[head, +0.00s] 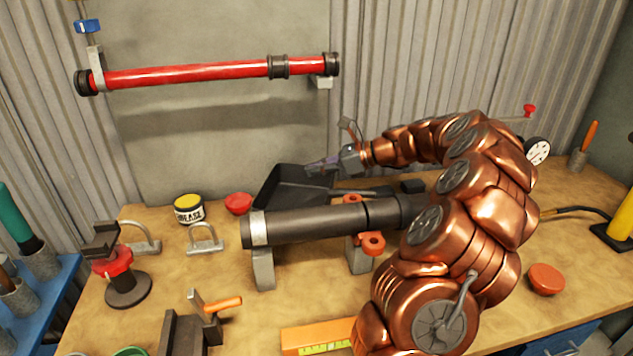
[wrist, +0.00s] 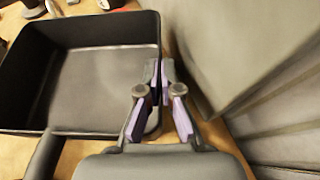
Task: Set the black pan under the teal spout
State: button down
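The black pan (head: 290,190) is a square, open-topped tray behind the dark pipe on the bench. Its front is partly hidden by the pipe. In the wrist view the pan (wrist: 95,85) fills the left side, empty inside, with brown bench around it. My gripper (head: 312,167) is at the pan's back right wall. In the wrist view my gripper's fingertips (wrist: 160,72) close in on either side of the pan's wall, one inside and one outside. I cannot make out a teal spout in either view.
A dark pipe (head: 320,222) on supports lies in front of the pan. A grease tin (head: 188,209) and a red cap (head: 238,203) stand left of it. A red pipe (head: 200,74) hangs on the back wall. A red-collared stand (head: 122,280) is at front left.

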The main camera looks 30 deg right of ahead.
aim_at(312, 182)
jog(key=shift+f, duration=1.95)
jog(key=c, duration=1.3)
grip_release()
